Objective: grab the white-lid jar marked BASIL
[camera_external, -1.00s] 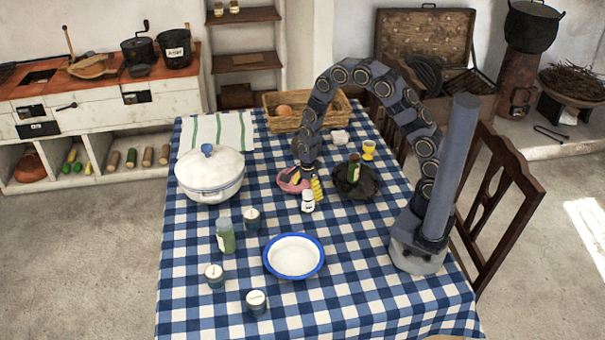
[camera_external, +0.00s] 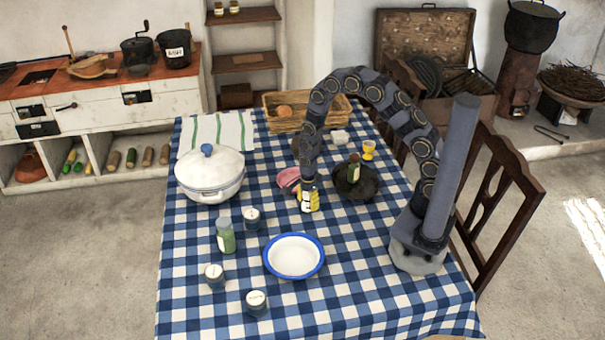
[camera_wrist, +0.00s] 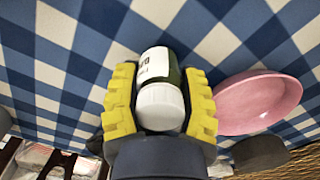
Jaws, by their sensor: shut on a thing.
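The white-lid jar (camera_wrist: 160,100) is between the yellow fingers of my gripper (camera_wrist: 160,105) in the wrist view. Its lid faces the camera, and its white label shows only part of the lettering, so I cannot read the full word. In the external view my gripper (camera_external: 309,198) is at the table's middle, with the jar (camera_external: 306,203) mostly hidden by the fingers. My gripper is shut on the jar, which appears upright on or very near the cloth.
A pink bowl (camera_wrist: 258,102) sits just beside the gripper. A dark bowl (camera_external: 366,188) holding a small bottle (camera_external: 353,170) is to the right. A blue-rimmed plate (camera_external: 294,256), a green jar (camera_external: 225,236) and a white tureen (camera_external: 208,176) stand nearby.

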